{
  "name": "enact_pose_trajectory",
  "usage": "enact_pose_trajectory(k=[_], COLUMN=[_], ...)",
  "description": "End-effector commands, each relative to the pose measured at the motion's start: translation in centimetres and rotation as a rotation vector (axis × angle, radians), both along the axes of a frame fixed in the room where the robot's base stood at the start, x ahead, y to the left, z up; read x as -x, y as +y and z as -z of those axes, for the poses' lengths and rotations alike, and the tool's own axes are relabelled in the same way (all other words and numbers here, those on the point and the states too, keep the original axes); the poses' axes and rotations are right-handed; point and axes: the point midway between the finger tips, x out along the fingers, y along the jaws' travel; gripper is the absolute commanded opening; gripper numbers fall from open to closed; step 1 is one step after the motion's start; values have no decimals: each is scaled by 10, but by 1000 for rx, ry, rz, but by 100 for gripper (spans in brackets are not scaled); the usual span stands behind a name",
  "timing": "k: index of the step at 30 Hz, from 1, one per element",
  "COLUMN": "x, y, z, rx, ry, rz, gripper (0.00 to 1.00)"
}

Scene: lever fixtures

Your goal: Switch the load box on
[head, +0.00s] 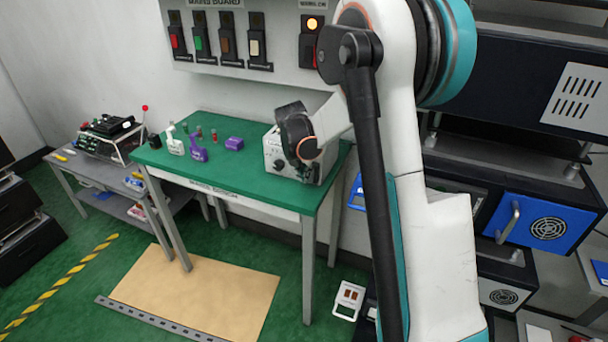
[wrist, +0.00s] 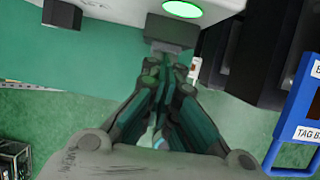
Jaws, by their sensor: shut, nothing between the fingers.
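The load box appears to be the grey-white box (head: 271,153) on the right end of the green table, partly covered by my wrist. Its front has dark knobs or fittings; no label is readable. In the wrist view its pale casing (wrist: 222,10) crosses the top, with a lit green oval lamp (wrist: 182,9) and a dark block, seemingly a lever or switch handle (wrist: 172,32). My gripper (wrist: 165,72) is shut and empty, its fingertips right at the block's near edge. I cannot tell whether they touch.
A wall board (head: 230,75) with several switches and a lit orange lamp (head: 312,23) is above. A blue-framed tag (wrist: 296,125) is close on the right. Dark cabinets stand right.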

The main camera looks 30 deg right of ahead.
Motion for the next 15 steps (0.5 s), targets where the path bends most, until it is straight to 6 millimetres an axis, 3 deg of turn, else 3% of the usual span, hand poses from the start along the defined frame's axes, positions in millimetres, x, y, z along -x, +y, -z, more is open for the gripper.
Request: enact_pose_trajectory(k=[15], x=[0], y=[0], z=[-11], rx=[3], ry=[-2], rz=[-1], gripper=[0])
